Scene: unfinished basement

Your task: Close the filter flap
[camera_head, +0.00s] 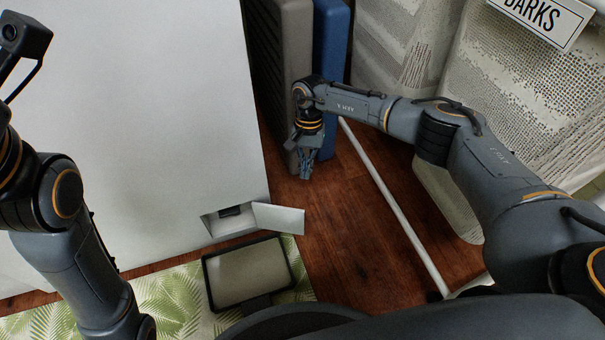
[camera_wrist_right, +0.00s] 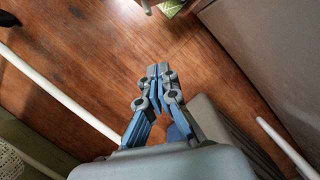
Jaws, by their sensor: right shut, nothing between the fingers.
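The filter flap (camera_head: 279,218) is a small white panel low on the big white cabinet (camera_head: 130,110) in the head view. It stands open, swung out to the right of a dark opening (camera_head: 232,212). My right gripper (camera_head: 306,172) points down above the wood floor, right of and beyond the flap, apart from it. In the right wrist view its fingertips (camera_wrist_right: 158,72) are together with nothing between them. My left arm (camera_head: 70,210) shows at the left edge of the head view, but its gripper is not visible.
Grey and blue upright panels (camera_head: 285,60) stand close beside my right gripper. A white pole (camera_head: 390,200) crosses the wood floor (camera_head: 345,230). A dark-framed tray-like object (camera_head: 247,272) lies on a leaf-patterned mat (camera_head: 175,300) in front of the opening.

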